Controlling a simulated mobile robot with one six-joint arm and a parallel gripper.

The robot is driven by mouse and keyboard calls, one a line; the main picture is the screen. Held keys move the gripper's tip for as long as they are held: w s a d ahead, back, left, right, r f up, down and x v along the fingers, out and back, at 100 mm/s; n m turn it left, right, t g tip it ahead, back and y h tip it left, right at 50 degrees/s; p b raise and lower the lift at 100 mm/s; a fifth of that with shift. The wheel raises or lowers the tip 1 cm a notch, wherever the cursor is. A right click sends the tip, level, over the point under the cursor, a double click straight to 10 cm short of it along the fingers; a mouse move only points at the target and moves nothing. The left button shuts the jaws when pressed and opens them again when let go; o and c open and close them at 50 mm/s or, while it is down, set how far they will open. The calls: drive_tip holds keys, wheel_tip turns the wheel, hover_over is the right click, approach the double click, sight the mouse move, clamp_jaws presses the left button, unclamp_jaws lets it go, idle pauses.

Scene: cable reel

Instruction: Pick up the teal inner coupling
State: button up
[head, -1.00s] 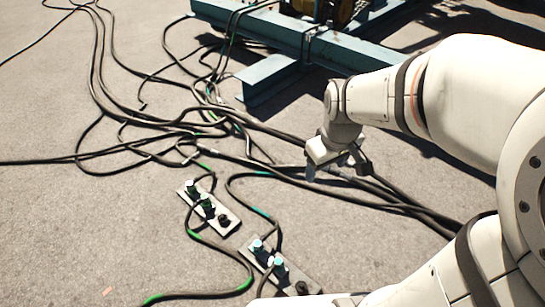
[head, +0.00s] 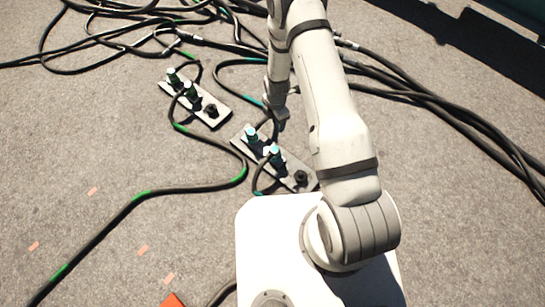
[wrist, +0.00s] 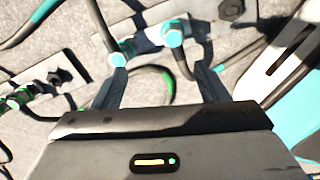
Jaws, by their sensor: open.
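Two teal-capped couplings stand on one grey plate (head: 238,136). One teal coupling (head: 275,152) is in the plate's middle beside a black bolt; it also shows near the top of the wrist view (wrist: 172,33). The other, outer teal coupling (head: 251,133) is at the far end, left of it in the wrist view (wrist: 128,47). Which one counts as inner is not marked.
A second plate (head: 222,117) with green couplings (head: 190,88) and a bolt stands to the left. Black cables (head: 187,191) run around both plates, with a thick bundle (head: 430,105) at right. Open pavement (head: 90,150) lies at left.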

sight(274, 149)
drive_tip(key=s+f+n+b, duration=0.1)
drive_tip(key=f, duration=0.4)
drive_tip(key=s+f+n+b, duration=0.1)
drive_tip(key=f, duration=0.4)
drive_tip(key=s+f+n+b, duration=0.1)
drive_tip(key=f, duration=0.4)
drive_tip(key=shift+s+a+f, duration=0.1)
drive_tip(key=shift+a, duration=0.2)
wheel_tip(274, 149, down, 6)
drive_tip(key=b, duration=0.3)
drive_tip(key=c, duration=1.1)
drive_tip(key=shift+c, duration=0.4)
